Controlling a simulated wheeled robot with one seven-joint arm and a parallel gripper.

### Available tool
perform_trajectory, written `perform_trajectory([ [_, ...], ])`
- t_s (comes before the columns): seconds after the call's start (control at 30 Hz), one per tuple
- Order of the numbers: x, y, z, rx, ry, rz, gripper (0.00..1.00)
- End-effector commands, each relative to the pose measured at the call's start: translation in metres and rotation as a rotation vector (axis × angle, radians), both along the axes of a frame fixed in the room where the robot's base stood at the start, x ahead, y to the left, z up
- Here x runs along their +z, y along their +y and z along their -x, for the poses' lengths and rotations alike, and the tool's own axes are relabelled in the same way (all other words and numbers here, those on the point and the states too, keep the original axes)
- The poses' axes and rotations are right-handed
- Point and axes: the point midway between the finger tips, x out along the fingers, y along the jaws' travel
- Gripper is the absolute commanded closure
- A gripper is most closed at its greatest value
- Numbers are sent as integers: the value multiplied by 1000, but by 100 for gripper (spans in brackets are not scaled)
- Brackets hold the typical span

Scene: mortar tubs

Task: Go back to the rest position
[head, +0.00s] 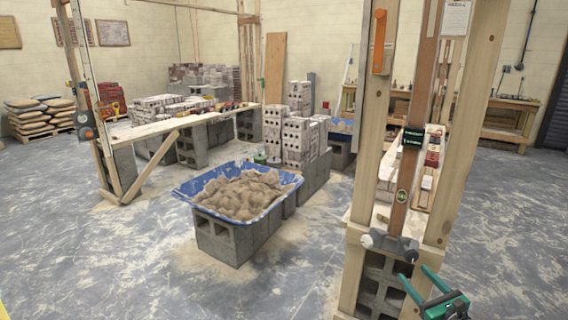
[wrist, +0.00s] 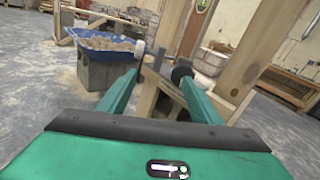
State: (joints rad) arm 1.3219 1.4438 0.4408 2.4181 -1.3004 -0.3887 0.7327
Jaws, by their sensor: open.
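My gripper (head: 415,274) is teal and sits at the lower right of the head view, beside the foot of a timber post frame. Its two fingers are spread apart with nothing seen held between them. In the wrist view my gripper (wrist: 161,78) points at the lower part of that frame. A grey fitting with rounded knobs (head: 390,243) is at the foot of the brown upright, just beyond the fingertips. Whether the fingers touch it I cannot tell.
The wooden post frame (head: 464,120) stands close on concrete blocks (head: 378,285). A blue tub (head: 187,192) heaped with sand (head: 240,193) rests on blocks at the centre. Stacked bricks (head: 300,140) and a plank bench (head: 165,128) stand behind. The floor (head: 90,260) at left is clear.

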Motion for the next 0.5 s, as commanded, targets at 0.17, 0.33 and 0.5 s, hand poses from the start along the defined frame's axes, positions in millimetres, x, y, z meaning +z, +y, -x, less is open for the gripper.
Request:
perform_trajectory([
  [0.17, 8, 53, 7, 251, 8, 255, 41],
  [0.33, 5, 93, 25, 481, 19, 477, 41],
  [0.5, 1, 116, 51, 699, 36, 684, 41],
])
